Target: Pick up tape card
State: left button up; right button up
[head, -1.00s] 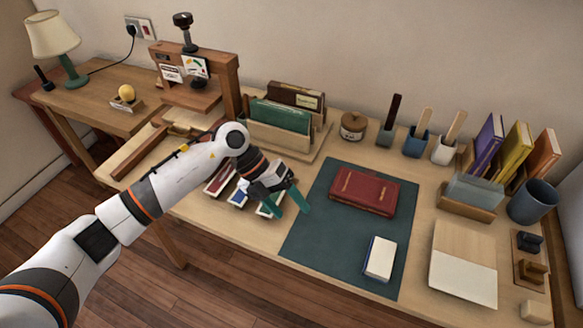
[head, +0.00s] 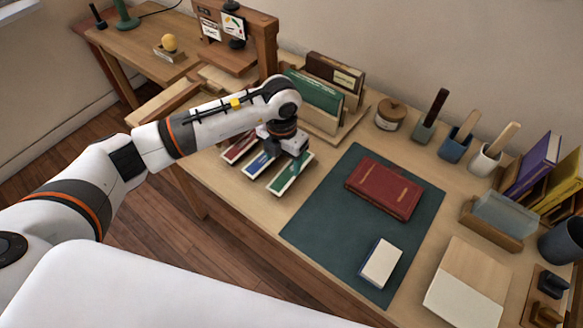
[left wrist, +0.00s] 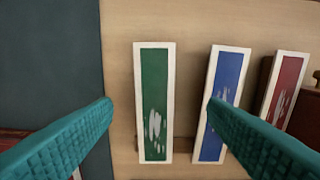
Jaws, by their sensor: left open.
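Three narrow white-edged cards lie in a row on the table: a red card (head: 239,147), a blue card (head: 262,163) and a green card (head: 290,174). They also show in the left wrist view as green (left wrist: 154,95), blue (left wrist: 222,100) and red (left wrist: 286,90), with pale marks on their faces. I cannot tell from lettering which is the tape card. My left gripper (left wrist: 160,106) is open and empty, pointing down above the cards. Its teal fingers sit either side of the green card, the right one overlapping the blue card in view. My right gripper is out of view.
A dark green mat (head: 335,220) with a red book (head: 384,186) and a small white block (head: 381,263) lies to the right. A wooden rack (head: 325,115) of upright folders stands behind the arm. Pots with tools stand along the wall.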

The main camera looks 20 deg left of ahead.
aim_at(285, 177)
pick_arm(q)
jog(key=shift+s+d+f+p, duration=0.15)
jog(key=shift+f+p, duration=0.1)
jog(key=shift+f, duration=0.9)
jog(key=shift+d+f+p, duration=0.1)
jog(key=shift+f+p, duration=0.1)
jog(key=shift+f, duration=0.95)
jog(key=c, duration=1)
